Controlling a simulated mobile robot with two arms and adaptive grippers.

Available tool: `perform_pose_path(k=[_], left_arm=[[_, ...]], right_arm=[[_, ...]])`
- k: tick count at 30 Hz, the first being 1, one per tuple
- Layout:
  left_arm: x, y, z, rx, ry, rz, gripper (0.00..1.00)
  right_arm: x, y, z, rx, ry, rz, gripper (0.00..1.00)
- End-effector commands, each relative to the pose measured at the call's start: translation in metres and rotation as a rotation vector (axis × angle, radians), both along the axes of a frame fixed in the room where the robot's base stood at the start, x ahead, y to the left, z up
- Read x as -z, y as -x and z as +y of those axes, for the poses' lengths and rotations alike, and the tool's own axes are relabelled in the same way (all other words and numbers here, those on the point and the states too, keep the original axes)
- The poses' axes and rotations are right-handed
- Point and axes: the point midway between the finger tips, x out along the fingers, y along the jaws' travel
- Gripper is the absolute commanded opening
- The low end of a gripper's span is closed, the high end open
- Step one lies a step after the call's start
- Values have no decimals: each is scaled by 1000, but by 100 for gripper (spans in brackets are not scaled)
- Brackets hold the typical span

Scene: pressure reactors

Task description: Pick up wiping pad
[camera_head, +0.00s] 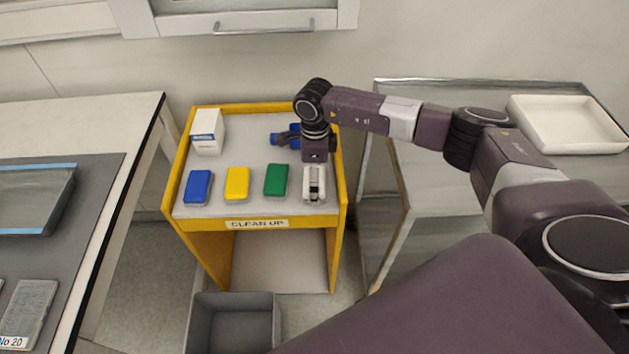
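Three pads lie in a row on the top shelf of the yellow cart: a blue pad (198,187), a yellow pad (237,183) and a green pad (276,180). My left gripper is out of view.
A white box (207,131) stands at the cart's back left. A blue and dark object (286,136) lies beside my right wrist, partly hidden. A white tray (567,124) sits on the right-hand table.

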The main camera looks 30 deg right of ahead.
Motion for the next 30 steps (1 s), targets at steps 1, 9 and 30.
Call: perform_pose_path(k=[1,9,30], left_arm=[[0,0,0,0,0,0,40],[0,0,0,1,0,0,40],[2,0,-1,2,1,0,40]], right_arm=[[1,0,0,0,0,0,100],[0,0,0,-1,-1,0,86],[-11,-1,1,-1,-2,-3,55]])
